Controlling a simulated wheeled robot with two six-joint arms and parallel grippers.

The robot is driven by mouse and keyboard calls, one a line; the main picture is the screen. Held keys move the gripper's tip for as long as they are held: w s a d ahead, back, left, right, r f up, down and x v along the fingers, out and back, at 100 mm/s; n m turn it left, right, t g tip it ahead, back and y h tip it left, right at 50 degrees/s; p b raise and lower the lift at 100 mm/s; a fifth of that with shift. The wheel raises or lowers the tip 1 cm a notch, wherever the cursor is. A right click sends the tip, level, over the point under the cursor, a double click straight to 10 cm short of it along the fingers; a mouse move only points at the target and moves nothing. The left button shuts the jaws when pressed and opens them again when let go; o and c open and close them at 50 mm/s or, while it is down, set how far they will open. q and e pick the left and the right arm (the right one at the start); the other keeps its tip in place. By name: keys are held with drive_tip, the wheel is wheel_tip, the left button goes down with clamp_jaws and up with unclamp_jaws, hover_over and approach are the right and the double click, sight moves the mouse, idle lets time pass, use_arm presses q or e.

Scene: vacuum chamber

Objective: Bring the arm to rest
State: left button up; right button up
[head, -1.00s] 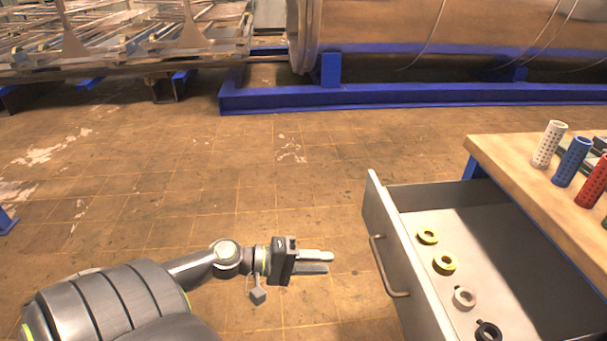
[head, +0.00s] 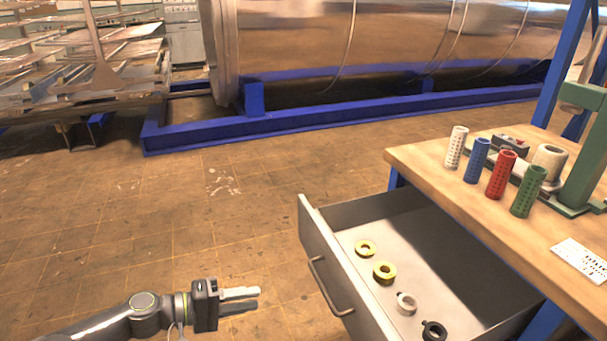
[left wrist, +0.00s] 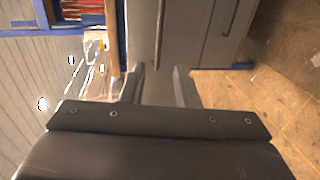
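My left gripper (head: 240,299) is at the lower middle of the head view, with its arm coming in from the lower left. Its fingers point right, toward the open drawer's front, with floor visible between them and the drawer handle (head: 330,290). In the left wrist view the two fingers (left wrist: 160,88) stand apart with nothing held between them. My right gripper is not in view.
The grey drawer (head: 322,258) stands open, holding two yellow rings, a grey ring and a black ring. The wooden bench (head: 440,170) carries white, blue, red and green perforated cylinders. Bare floor (head: 150,235) lies to the left.

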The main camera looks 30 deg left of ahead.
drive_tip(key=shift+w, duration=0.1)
